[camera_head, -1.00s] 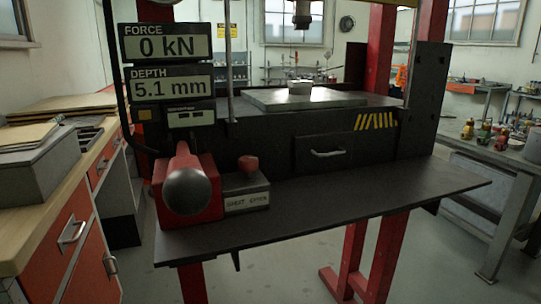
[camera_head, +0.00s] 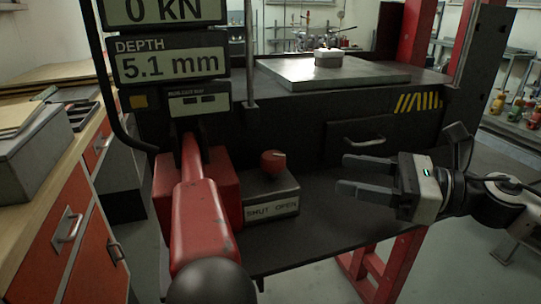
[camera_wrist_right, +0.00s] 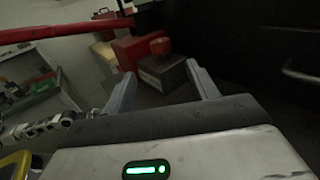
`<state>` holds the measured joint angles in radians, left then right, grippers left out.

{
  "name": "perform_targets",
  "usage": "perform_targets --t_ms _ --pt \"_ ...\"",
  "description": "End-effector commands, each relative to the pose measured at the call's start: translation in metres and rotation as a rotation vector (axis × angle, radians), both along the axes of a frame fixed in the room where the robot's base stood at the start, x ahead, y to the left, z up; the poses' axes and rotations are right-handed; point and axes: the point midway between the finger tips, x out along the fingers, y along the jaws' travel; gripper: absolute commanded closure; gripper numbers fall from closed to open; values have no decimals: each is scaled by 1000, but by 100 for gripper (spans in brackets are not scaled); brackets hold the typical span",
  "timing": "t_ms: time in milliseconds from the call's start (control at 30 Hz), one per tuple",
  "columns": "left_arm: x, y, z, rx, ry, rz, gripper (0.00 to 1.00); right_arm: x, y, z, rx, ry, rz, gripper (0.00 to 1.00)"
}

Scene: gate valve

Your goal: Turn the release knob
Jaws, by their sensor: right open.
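The release knob (camera_head: 273,162) is a small red knob on top of a grey box (camera_head: 272,196) whose front plate reads "SHUT OPEN". The box sits on the press's dark shelf, right of a red pump body. My right gripper (camera_head: 352,175) comes in from the right in the head view, open and empty, its fingers pointing left toward the knob with a clear gap between. In the right wrist view the knob (camera_wrist_right: 160,46) and its box (camera_wrist_right: 163,72) show ahead between the two spread fingers (camera_wrist_right: 163,80). My left gripper is not in view.
A red pump lever (camera_head: 203,220) with a black ball end (camera_head: 211,283) rises in front, left of the knob box. A drawer handle (camera_head: 364,142) is behind my right gripper. The dark shelf (camera_head: 310,235) is bare right of the box. Display panels (camera_head: 171,64) hang above.

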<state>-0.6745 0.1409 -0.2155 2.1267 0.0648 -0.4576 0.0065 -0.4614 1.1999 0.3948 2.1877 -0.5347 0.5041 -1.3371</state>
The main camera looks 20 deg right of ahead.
Motion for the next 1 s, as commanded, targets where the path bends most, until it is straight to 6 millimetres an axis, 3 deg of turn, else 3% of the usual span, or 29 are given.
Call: perform_targets --t_ms 300,667,1000 --pt "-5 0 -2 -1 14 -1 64 19 24 2 0 -2 -3 41" --pt "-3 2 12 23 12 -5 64 38 49 6 6 -1 -5 41" --pt "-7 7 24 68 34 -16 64 64 84 7 7 1 -4 41"
